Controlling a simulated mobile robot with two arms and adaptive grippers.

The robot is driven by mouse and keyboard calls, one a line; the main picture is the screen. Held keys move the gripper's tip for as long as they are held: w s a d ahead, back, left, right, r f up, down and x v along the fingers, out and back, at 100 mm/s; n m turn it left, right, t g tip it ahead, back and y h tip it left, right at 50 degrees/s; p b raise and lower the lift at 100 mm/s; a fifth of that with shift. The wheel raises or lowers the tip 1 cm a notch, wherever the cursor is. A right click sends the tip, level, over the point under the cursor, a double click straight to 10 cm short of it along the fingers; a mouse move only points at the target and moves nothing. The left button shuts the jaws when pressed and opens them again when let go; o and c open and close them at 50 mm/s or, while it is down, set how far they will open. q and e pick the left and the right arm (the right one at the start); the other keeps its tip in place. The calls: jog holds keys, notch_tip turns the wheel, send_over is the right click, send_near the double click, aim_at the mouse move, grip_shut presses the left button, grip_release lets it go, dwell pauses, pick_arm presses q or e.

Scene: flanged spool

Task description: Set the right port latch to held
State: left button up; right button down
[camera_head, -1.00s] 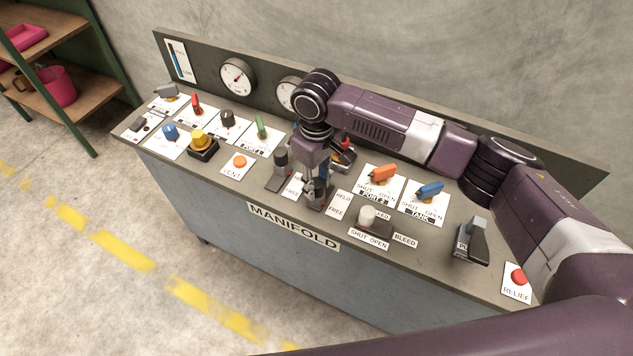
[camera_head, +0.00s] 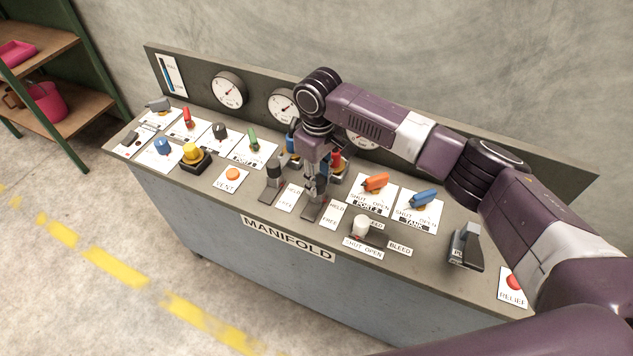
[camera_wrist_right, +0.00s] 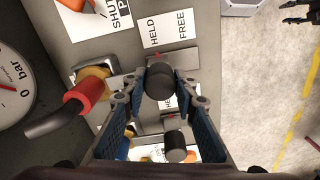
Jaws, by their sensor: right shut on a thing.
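The right port latch is a slider on a dark plate, with a black cylindrical knob (camera_wrist_right: 160,82). A card reading HELD and FREE (camera_wrist_right: 167,28) lies beside it, HELD toward the gauge panel. My right gripper (camera_head: 314,188) points down at the latch. In the wrist view its two fingers (camera_wrist_right: 147,85) are shut around the knob. The knob and its red mark stand level with the HELD end of the card. A second latch knob (camera_wrist_right: 176,146) stands next to it, outside the fingers. A dark pronged shape at the wrist view's top right may be my left gripper (camera_wrist_right: 298,14).
A red-sleeved handle (camera_wrist_right: 82,97) stands close beside my right fingers, on the gauge side. Orange (camera_head: 375,182) and blue (camera_head: 424,197) valve handles and a white knob (camera_head: 361,228) are to the right. The gauge panel (camera_head: 260,95) rises behind.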

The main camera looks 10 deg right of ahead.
jog(key=c, duration=1.8)
grip_release()
jog(key=shift+w+d+r, duration=0.15)
jog(key=shift+w, duration=0.1)
jog(key=shift+o, duration=1.3)
notch_tip(320, 180, up, 12)
